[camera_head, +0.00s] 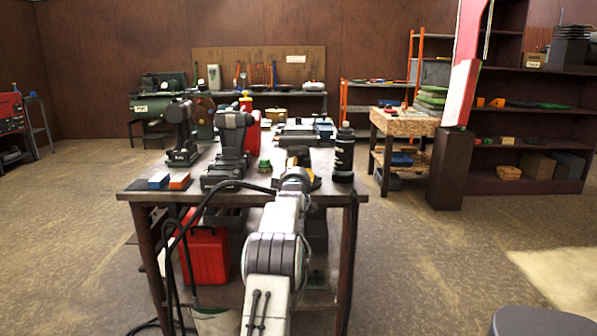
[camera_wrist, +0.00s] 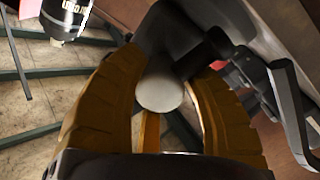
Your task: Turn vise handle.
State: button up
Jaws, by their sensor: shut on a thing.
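Dark metal, seemingly the vise (camera_wrist: 182,38), lies just beyond the handle. In the head view, my gripper (camera_head: 297,178) is at the front edge of the workbench (camera_head: 140,190). My own arm hides most of the vise and the handle there.
A black bottle (camera_head: 344,155) stands on the bench just right of my gripper. A red canister (camera_head: 207,255) sits on the lower shelf.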

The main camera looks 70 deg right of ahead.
jog(key=shift+c, duration=1.3)
jog(key=shift+f+n+b, duration=0.1)
jog(key=shift+n+b, duration=0.4)
jog(key=shift+b, duration=0.55)
jog(key=shift+r+n+b, duration=0.25)
jog(key=shift+n+b, duration=0.1)
jog(key=shift+n, duration=0.45)
jog(key=o, duration=0.9)
jog(key=shift+s, duration=0.1)
jog(key=shift+c, duration=0.2)
jog(key=o, duration=0.5)
jog(key=shift+c, duration=0.2)
jog(key=shift+f, duration=0.1)
jog(key=shift+a, duration=0.15)
jog(key=v, duration=1.1)
jog(key=shift+a, duration=0.3)
